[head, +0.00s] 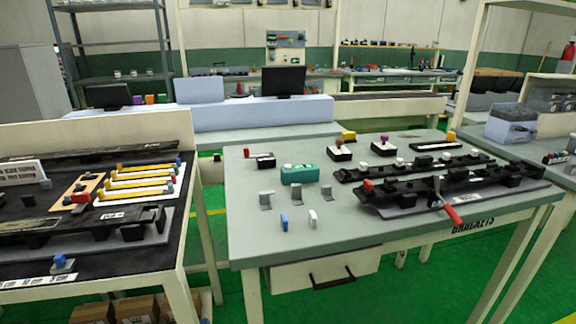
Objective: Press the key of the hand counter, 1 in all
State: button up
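I cannot tell for sure which small device on the grey table (250,215) is the hand counter. A teal box (300,175) with pale parts on top stands left of the table's middle. A small black and white box (264,161) with a red part lies behind it to the left. Two white and black boxes stand further back, one with a brown knob (339,143) and one with a purple knob (384,139). My gripper is not in view. Any counter digits are too small to read.
Metal brackets (297,196), a blue piece (284,220) and a white piece (313,218) stand near the front. Long black trim parts (450,185) and a red-handled clamp (450,212) fill the right side. A black-topped bench (110,260) stands left, across a gap.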

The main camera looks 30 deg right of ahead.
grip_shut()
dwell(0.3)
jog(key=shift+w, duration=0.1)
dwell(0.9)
